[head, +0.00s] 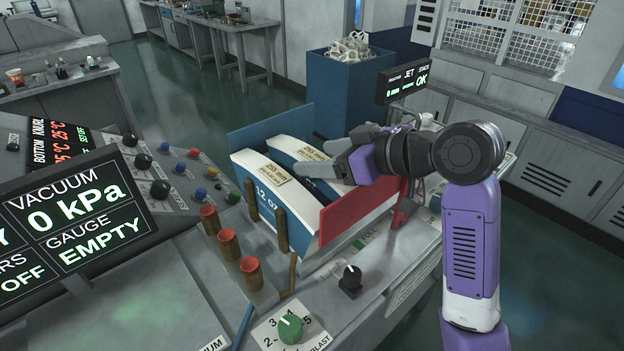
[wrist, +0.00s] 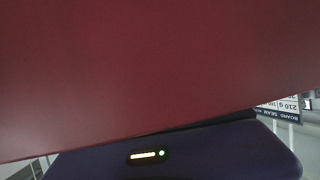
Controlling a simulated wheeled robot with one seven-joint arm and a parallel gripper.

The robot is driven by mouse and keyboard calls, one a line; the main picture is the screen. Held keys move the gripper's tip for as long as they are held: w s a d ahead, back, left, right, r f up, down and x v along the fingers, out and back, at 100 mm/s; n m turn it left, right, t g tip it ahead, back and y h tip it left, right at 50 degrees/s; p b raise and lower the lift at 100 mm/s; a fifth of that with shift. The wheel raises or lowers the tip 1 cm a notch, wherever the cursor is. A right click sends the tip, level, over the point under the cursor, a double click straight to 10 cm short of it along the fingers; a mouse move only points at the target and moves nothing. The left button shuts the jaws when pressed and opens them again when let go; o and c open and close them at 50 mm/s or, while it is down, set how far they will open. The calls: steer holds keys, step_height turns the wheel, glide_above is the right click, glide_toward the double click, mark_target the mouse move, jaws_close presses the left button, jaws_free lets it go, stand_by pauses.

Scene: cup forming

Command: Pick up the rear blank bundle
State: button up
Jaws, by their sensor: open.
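Two curved, pale blank bundles stand side by side in the feed magazine. In the wrist view a plain red surface fills most of the picture, and neither fingertips nor bundles show there.
A red panel (head: 352,217) closes the magazine's right side, and a blue panel (head: 287,127) stands behind. Brown posts (head: 281,230) line the front. Red-topped knobs (head: 251,268) and a vacuum display (head: 75,220) are nearby. A blue bin (head: 345,90) stands behind.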

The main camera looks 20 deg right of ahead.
steer(key=shift+w+a+f, duration=0.25)
steer(key=shift+w+f, duration=0.05)
steer(key=shift+w, duration=0.15)
jaws_close()
stand_by(1.1)
steer(key=shift+r, duration=0.1)
